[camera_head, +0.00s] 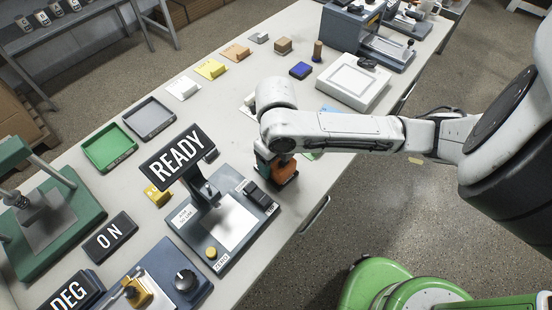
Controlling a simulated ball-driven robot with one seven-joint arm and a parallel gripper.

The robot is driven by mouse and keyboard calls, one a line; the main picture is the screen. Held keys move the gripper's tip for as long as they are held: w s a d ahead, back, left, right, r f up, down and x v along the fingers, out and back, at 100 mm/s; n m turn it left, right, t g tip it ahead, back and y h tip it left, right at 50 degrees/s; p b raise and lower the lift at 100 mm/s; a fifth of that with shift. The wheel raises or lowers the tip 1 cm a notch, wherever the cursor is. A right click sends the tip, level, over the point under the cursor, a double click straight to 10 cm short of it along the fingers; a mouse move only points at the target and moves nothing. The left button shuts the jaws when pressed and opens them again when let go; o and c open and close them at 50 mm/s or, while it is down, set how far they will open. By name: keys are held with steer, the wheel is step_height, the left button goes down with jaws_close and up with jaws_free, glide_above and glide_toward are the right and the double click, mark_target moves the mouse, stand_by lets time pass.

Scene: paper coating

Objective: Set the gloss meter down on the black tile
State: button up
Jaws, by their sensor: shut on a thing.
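My gripper (272,157) points down near the front edge of the table, just right of the READY instrument. It is shut on an orange and dark block (287,176), which looks like the gloss meter. My wrist and forearm cover part of it, and I cannot tell whether it touches the surface below. I cannot make out the black tile for sure; it may be hidden under the block or my arm.
The READY instrument (232,222) with a white plate stands close left of my gripper. Green (111,146) and grey (150,117) trays lie behind. Small coloured blocks line the back.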

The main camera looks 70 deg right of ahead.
stand_by(0.4)
steer(key=o, duration=1.4)
steer(key=shift+c, duration=0.2)
step_height(320, 180, up, 11)
steer(key=shift+f, duration=0.15)
